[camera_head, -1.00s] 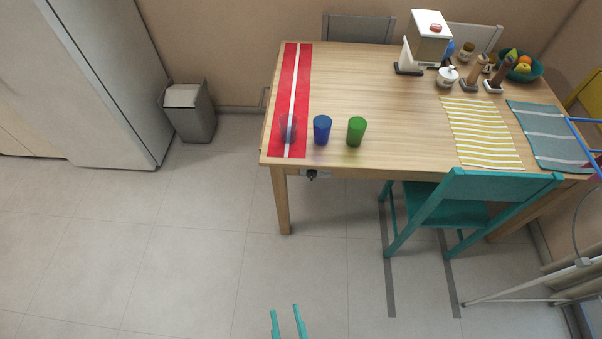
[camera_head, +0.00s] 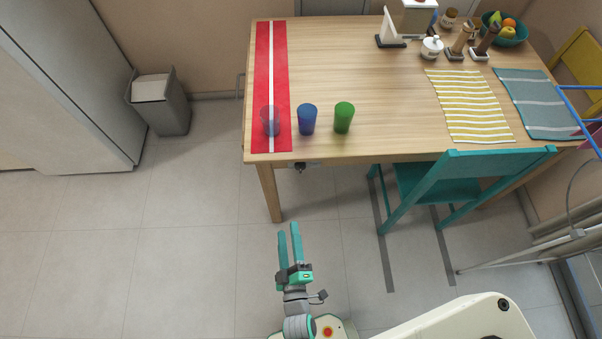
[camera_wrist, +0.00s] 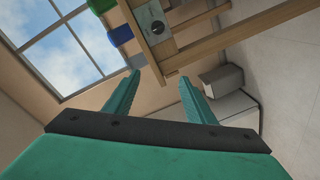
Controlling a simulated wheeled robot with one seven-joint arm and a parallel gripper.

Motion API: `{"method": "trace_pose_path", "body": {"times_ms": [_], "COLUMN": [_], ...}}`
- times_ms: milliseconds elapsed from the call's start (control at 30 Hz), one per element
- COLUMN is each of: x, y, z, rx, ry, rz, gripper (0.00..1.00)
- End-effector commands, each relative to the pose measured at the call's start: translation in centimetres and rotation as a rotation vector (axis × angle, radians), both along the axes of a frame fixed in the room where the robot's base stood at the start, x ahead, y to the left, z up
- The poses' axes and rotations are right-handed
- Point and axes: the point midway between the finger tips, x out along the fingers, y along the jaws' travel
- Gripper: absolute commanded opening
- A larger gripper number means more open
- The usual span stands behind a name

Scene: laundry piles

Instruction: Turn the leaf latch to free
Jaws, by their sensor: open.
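The leaf latch (camera_head: 300,167) is a small dark knob on a grey plate under the table's front edge, near the left front leg. In the wrist view the grey plate with its round dark knob (camera_wrist: 157,27) shows at the top, beyond the fingertips. Its exact turn position is too small to tell. My gripper (camera_head: 288,229) is open and empty, below and in front of the latch. In the wrist view my gripper's teal fingers (camera_wrist: 160,76) stand apart, touching nothing.
The wooden table (camera_head: 400,115) carries a clear cup (camera_head: 270,120), a blue cup (camera_head: 307,119) and a green cup (camera_head: 344,117) near its front edge. A teal chair (camera_head: 450,180) stands to the right of the latch. Floor left of the table is clear up to a grey bin (camera_head: 170,115).

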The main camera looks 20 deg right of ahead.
Motion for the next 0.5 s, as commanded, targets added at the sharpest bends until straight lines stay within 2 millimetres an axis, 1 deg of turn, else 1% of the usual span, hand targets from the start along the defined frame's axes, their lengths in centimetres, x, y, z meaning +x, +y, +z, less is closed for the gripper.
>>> {"method": "trace_pose_path", "body": {"times_ms": [33, 100, 200, 300, 400, 500], "x": [2.0, 4.2, 6.8, 8.7, 9.8, 10.5], "y": [-1.4, -2.9, -5.1, -6.9, -8.0, -8.5], "z": [-0.9, -1.9, -3.1, -3.8, -4.2, -4.4], "rx": [-0.086, -0.206, -0.353, -0.464, -0.535, -0.571], "ry": [0.000, 0.012, 0.031, 0.050, 0.062, 0.069], "rz": [-0.015, -0.027, -0.043, -0.053, -0.057, -0.057], "gripper": [0.50, 0.50, 0.50, 0.50, 0.50, 0.50]}}
